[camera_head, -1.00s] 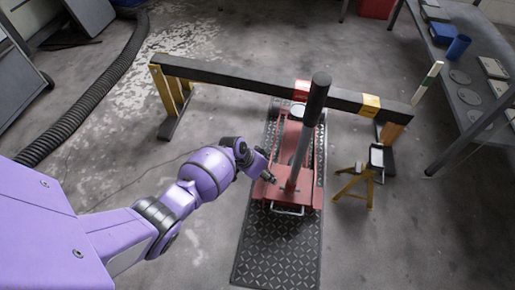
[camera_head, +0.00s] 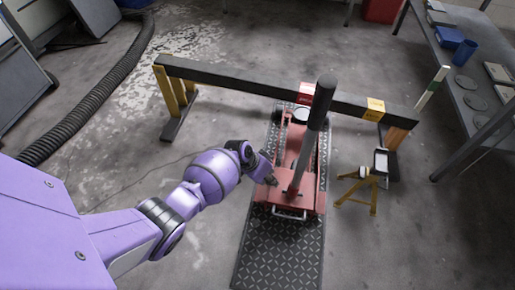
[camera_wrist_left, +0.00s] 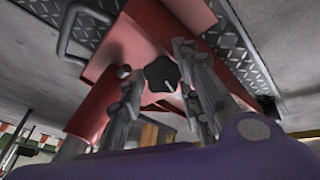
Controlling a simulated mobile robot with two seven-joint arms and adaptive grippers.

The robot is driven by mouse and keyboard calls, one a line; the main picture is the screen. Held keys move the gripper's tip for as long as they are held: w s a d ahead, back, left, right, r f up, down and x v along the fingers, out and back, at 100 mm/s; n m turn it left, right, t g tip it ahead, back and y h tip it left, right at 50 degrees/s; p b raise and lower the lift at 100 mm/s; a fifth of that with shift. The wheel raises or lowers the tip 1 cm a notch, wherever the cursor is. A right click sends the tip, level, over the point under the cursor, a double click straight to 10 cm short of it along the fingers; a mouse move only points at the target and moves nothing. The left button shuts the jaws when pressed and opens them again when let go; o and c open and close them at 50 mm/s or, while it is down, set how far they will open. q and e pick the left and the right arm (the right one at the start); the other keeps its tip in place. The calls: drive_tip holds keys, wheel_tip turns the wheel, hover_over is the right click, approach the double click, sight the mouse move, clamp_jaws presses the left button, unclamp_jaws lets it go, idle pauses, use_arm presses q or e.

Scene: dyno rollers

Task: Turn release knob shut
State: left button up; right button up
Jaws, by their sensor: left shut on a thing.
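A red floor jack (camera_head: 300,190) stands on a dark tread-plate mat, with its long black-topped handle (camera_head: 316,118) tilted upward. The black lobed release knob (camera_wrist_left: 161,73) with a white mark shows in the left wrist view, at the red jack body. My left gripper (camera_head: 271,180) is at the left side of the jack, by the handle's base. In the left wrist view, its two fingers (camera_wrist_left: 163,84) are on either side of the knob and shut on it. The knob is too small to make out in the head view. My right gripper is not in view.
A black beam (camera_head: 240,80) on yellow legs spans behind the jack. A small yellow stand (camera_head: 365,184) is to the right. A ribbed hose (camera_head: 95,100) lies at left. The floor in front is open.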

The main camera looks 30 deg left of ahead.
use_arm(q)
drive_tip(key=shift+d, duration=0.25)
drive_tip(key=m, duration=0.4)
drive_tip(key=shift+s+y, duration=0.2)
drive_tip(key=shift+y, duration=0.2)
drive_tip(key=shift+s+d+f+m+t+y, duration=0.15)
drive_tip(key=shift+m+t, duration=0.15)
drive_tip(key=shift+m, duration=0.7)
drive_tip(key=shift+a+m+t+y, duration=0.15)
drive_tip(key=shift+m+t, duration=0.15)
drive_tip(key=shift+m, duration=0.7)
drive_tip(key=shift+c, duration=0.2)
drive_tip(key=shift+d, duration=0.1)
drive_tip(key=o, duration=1.1)
